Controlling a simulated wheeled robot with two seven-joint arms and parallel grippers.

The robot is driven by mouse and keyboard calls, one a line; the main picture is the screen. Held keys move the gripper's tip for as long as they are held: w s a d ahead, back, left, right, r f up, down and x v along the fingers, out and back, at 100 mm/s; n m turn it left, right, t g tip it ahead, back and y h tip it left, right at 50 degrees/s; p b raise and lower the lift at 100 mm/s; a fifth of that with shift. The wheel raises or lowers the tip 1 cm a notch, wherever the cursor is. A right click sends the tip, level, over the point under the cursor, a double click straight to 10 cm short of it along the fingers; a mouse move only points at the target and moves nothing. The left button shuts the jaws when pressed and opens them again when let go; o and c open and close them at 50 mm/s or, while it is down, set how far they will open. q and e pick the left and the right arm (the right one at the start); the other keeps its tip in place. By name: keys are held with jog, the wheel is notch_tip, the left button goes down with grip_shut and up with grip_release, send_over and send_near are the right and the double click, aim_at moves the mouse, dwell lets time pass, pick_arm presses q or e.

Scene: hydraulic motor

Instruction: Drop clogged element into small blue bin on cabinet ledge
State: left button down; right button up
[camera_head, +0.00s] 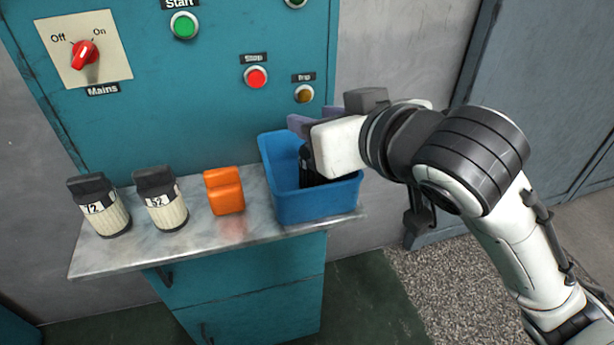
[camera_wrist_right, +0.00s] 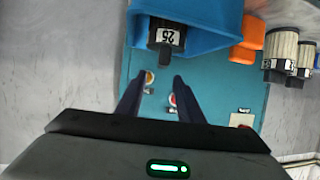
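The small blue bin (camera_head: 317,203) stands at the right end of the cabinet ledge (camera_head: 245,240); it also fills the top of the right wrist view (camera_wrist_right: 215,42). A dark element (camera_head: 306,170) with a white number label is in the bin, partly hidden by my right gripper; it also shows in the right wrist view (camera_wrist_right: 167,35). My right gripper (camera_wrist_right: 158,76) is open, with an empty gap between its two dark fingers. In the head view the right gripper (camera_head: 315,118) is above the bin's back edge, close to the panel. My left gripper is not in view.
An orange block (camera_head: 225,190) and two pale elements with black caps, one labelled 72 (camera_head: 105,213) and one labelled 52 (camera_head: 165,208), stand left of the bin. The teal control panel (camera_head: 215,95) rises behind the ledge, with buttons and a red mains switch (camera_head: 86,54).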

jog(key=shift+s+d+r, duration=0.15)
jog(key=shift+s, duration=0.15)
pick_arm(q)
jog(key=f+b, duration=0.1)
jog(key=b, duration=0.1)
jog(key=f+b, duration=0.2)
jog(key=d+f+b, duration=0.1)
jog(key=b, duration=0.1)
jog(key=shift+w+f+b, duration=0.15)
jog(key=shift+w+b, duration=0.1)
jog(key=shift+b, duration=0.05)
pick_arm(e)
jog(key=v, duration=0.9)
jog(key=shift+s, duration=0.2)
jog(key=shift+d+r, duration=0.15)
